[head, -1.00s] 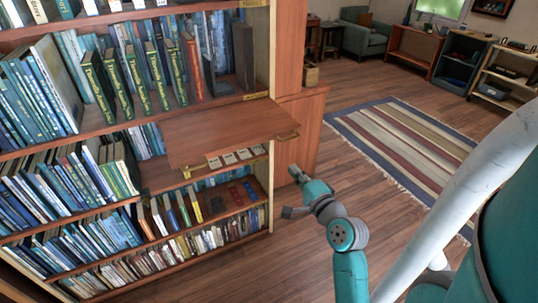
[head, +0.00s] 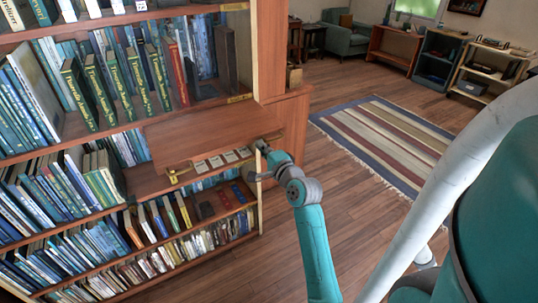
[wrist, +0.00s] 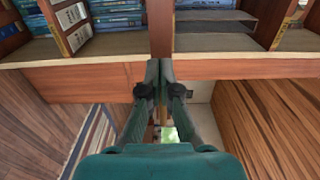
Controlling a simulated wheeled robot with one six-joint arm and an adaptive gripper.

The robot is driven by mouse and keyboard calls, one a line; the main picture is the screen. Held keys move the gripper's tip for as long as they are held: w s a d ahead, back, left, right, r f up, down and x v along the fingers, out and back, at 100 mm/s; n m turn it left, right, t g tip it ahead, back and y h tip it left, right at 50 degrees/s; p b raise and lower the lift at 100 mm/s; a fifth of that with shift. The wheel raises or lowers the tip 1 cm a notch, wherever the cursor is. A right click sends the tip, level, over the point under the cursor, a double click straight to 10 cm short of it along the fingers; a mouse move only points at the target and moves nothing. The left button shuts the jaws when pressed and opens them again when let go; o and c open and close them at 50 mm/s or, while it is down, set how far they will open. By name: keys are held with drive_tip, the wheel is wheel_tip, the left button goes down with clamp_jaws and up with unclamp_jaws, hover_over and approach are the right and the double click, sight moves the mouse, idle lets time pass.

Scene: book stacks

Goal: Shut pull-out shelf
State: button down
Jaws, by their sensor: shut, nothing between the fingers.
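The pull-out shelf (head: 205,130) is a flat reddish-brown wooden board. It sticks out from the bookcase at mid height in the head view. My gripper (head: 263,148) is at the right part of the shelf's outer edge, and its fingers are closed together. The arm hides that end of the edge, including where a brass handle would show. In the wrist view, my gripper (wrist: 159,70) has both fingertips together, in front of a horizontal wooden panel and a vertical wooden upright. I cannot tell whether the fingertips touch the wood.
The bookcase (head: 258,60) has rows of books above and below the shelf. A brass fitting (head: 178,172) and several pale labels show below the board. A low wooden cabinet (head: 290,115) stands just behind. A striped rug (head: 385,140) and open wooden floor lie to the right.

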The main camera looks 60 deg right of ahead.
drive_tip(key=shift+w+d, duration=0.35)
drive_tip(key=shift+w, duration=0.3)
